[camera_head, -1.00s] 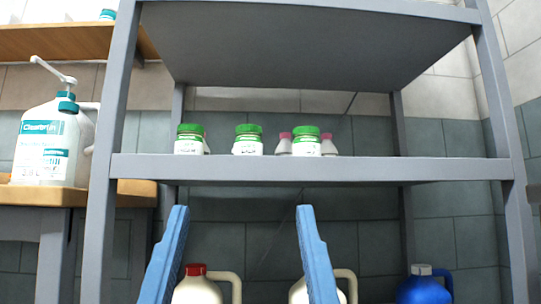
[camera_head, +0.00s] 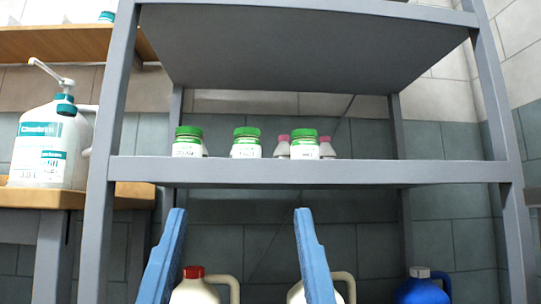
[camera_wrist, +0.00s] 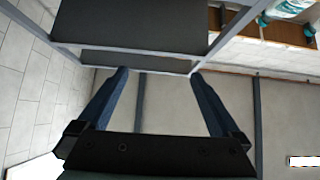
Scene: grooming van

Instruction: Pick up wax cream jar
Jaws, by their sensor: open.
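Three white jars with green lids stand upright in a row on the grey middle shelf (camera_head: 400,172): a left jar (camera_head: 188,143), a middle jar (camera_head: 246,143) and a right jar (camera_head: 304,144). Their label text is too small to read, so I cannot tell which is the wax cream jar. The shelf's front edge hides their bases. My gripper (camera_head: 240,212) has two blue fingers, spread wide and empty, in front of and below the shelf. In the wrist view my gripper (camera_wrist: 158,72) is also open with nothing between its fingers, and no jar shows there.
Pink-capped bottles (camera_head: 283,147) stand partly behind the right jar. A higher shelf (camera_head: 310,48) roofs the jars. Jugs with a red cap (camera_head: 194,272) and a blue jug (camera_head: 423,288) stand below. A pump bottle (camera_head: 40,150) is on a wooden counter (camera_head: 130,195) at left. The shelf's right part is clear.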

